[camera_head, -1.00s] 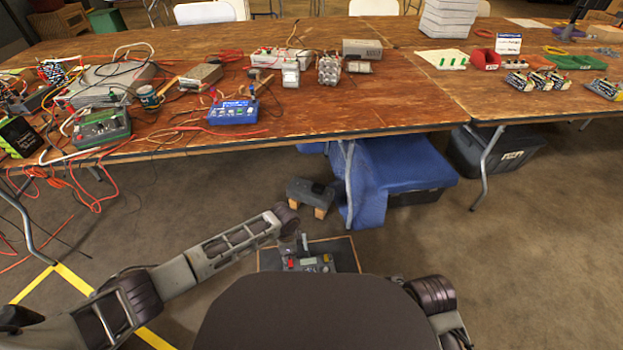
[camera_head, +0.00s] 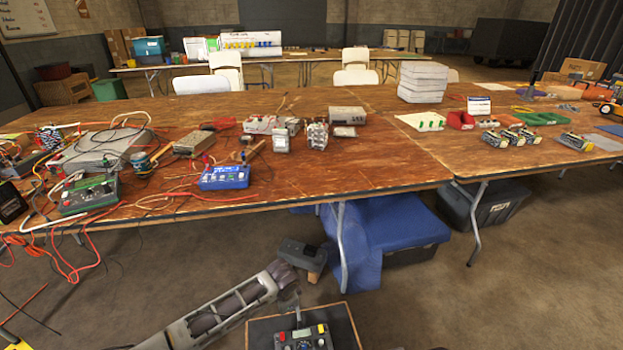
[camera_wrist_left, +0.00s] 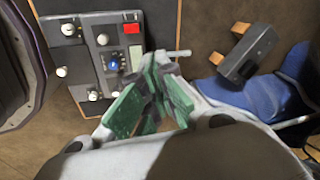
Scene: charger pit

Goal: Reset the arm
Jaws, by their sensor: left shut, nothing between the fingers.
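A dark control box (camera_head: 303,337) with a red button, a yellow patch and knobs sits on a wood-edged dark board (camera_head: 347,325) on the floor. In the left wrist view the box (camera_wrist_left: 101,48) shows its red patch, small display and several pale round knobs. A light grey rod (camera_wrist_left: 172,53) sticks out at the box's right side. My left gripper (camera_wrist_left: 157,90) has green-padded fingers, shut and empty, over the board just below the rod. I cannot tell whether it touches the rod. My right gripper is out of view.
A grey device (camera_head: 299,253) on wooden blocks stands on the floor beyond the board. A blue cloth (camera_head: 352,250) hangs under the cluttered wooden table (camera_head: 390,170). Table legs stand near it. Floor to the right of the board is clear.

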